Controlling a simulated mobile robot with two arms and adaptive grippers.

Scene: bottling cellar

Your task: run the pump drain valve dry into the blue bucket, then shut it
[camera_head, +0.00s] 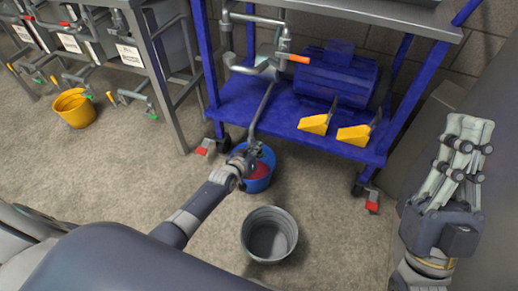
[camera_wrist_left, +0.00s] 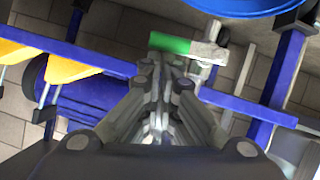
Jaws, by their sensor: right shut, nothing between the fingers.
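The blue bucket (camera_head: 262,182) stands on the floor before the pump cart, with red liquid (camera_head: 258,171) in it. Its rim also shows at the top of the left wrist view (camera_wrist_left: 230,8). A drain pipe (camera_head: 262,108) runs down from the blue pump (camera_head: 335,75) towards the bucket. My left gripper (camera_head: 248,153) is at the pipe's lower end, above the bucket. In the left wrist view its fingers close around the green valve handle (camera_wrist_left: 172,44) beside the metal valve body (camera_wrist_left: 208,51). The spout's flow is hidden. My right gripper (camera_head: 468,128) is shut and empty at the right.
A grey bucket (camera_head: 269,240) stands on the floor in front of the blue one. The blue cart (camera_head: 245,98) bears two yellow wedges (camera_head: 315,124) and an orange-handled valve (camera_head: 294,58). A yellow bucket (camera_head: 74,110) stands at the left below several taps. The floor left of centre is clear.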

